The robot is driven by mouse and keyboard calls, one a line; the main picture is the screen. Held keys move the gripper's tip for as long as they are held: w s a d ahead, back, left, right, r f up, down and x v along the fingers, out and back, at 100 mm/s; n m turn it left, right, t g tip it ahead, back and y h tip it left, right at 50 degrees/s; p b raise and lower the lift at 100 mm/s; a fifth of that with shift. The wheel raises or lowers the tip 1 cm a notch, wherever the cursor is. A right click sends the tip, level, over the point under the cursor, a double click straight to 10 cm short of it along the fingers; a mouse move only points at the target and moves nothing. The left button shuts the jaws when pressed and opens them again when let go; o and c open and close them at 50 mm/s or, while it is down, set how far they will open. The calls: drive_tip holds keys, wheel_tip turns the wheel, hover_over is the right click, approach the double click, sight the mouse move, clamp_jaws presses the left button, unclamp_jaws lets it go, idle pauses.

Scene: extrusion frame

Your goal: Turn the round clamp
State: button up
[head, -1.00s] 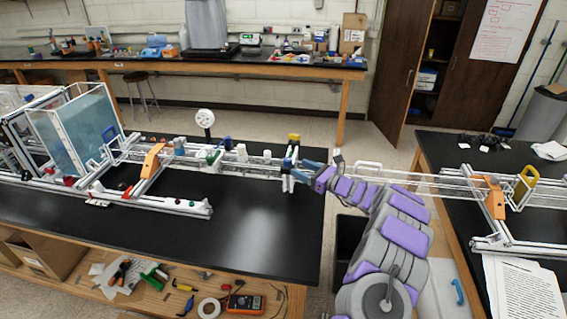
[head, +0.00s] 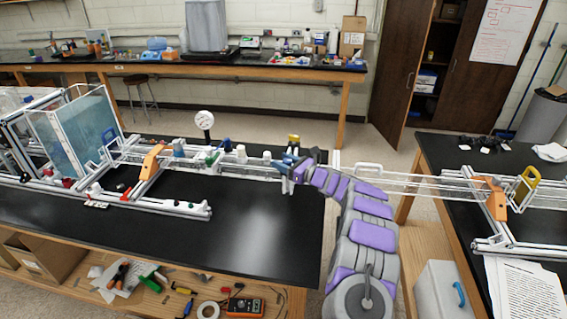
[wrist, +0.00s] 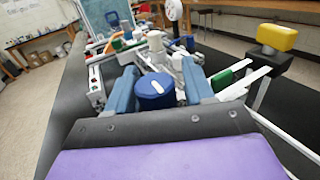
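A round blue clamp knob (wrist: 155,92) with a white mark on its top is in the middle of the wrist view. My gripper (wrist: 158,76) has its two blue fingers on either side of this knob. The fingers are apart, with a narrow gap showing on the right side of the knob; contact on the left is unclear. In the head view my gripper (head: 287,161) is at the right end of the white extrusion frame (head: 225,168), over the right edge of the black bench.
A yellow block (wrist: 277,37) on a dark mount stands right of my gripper. White posts (head: 241,153) and a round white gauge (head: 204,119) stand along the frame. Thin rails run right to another bench with an orange bracket (head: 496,200).

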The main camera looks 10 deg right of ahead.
drive_tip(key=shift+a, duration=0.1)
drive_tip(key=c, duration=0.8)
drive_tip(key=shift+o, duration=0.2)
